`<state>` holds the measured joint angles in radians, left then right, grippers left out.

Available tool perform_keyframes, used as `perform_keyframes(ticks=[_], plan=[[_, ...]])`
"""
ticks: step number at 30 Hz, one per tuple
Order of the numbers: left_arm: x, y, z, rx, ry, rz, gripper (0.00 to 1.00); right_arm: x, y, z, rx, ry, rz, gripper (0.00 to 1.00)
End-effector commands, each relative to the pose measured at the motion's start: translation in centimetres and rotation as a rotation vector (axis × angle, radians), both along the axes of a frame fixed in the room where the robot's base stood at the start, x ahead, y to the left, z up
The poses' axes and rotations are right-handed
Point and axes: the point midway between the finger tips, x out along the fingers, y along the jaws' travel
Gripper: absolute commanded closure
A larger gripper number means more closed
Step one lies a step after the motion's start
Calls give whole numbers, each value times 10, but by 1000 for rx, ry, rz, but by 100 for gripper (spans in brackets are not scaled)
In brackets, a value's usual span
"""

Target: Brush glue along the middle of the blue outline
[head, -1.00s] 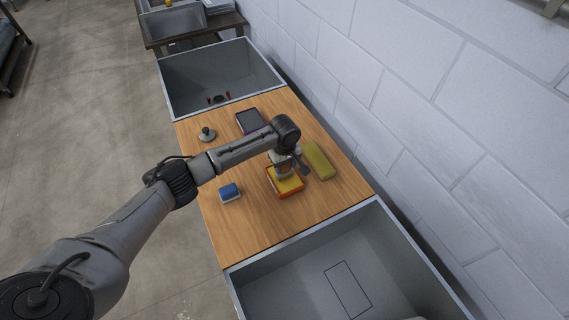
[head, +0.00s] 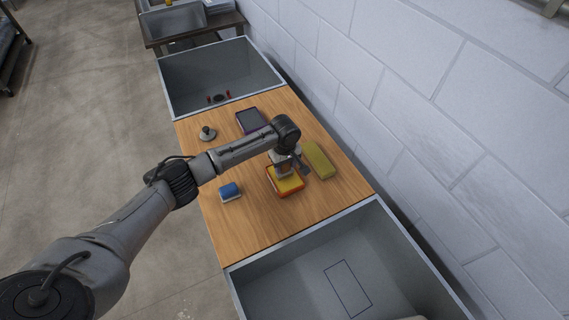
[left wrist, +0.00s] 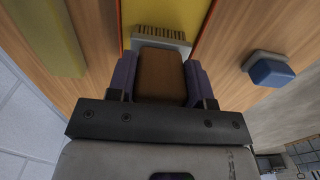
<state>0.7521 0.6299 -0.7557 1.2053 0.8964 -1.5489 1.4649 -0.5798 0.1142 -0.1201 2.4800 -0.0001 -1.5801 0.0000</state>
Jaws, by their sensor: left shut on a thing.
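My left gripper (head: 284,168) is over the orange tray of yellow glue (head: 288,186) on the wooden table. In the left wrist view its purple fingers (left wrist: 161,80) are shut on the brown handle of a brush (left wrist: 160,66). The brush's pale bristle end (left wrist: 160,38) points into the yellow tray; whether it touches the glue I cannot tell. The blue outline (head: 348,289), a thin rectangle, is on the grey duct's inner floor (head: 310,285) at the lower right. My right gripper is not in view.
A blue block (head: 229,191) lies left of the tray and a yellow-green block (head: 319,160) right of it. A dark purple-edged tray (head: 250,121) and a grey knobbed piece (head: 207,133) are farther back. Another grey open duct (head: 215,78) stands beyond. A white block wall (head: 420,100) runs along the right.

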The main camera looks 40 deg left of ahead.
Motion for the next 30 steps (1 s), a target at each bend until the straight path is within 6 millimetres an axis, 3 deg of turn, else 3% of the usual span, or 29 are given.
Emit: perform_keyframes(ticks=[30], plan=[[0,0,-1,0,0,0,72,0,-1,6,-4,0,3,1]])
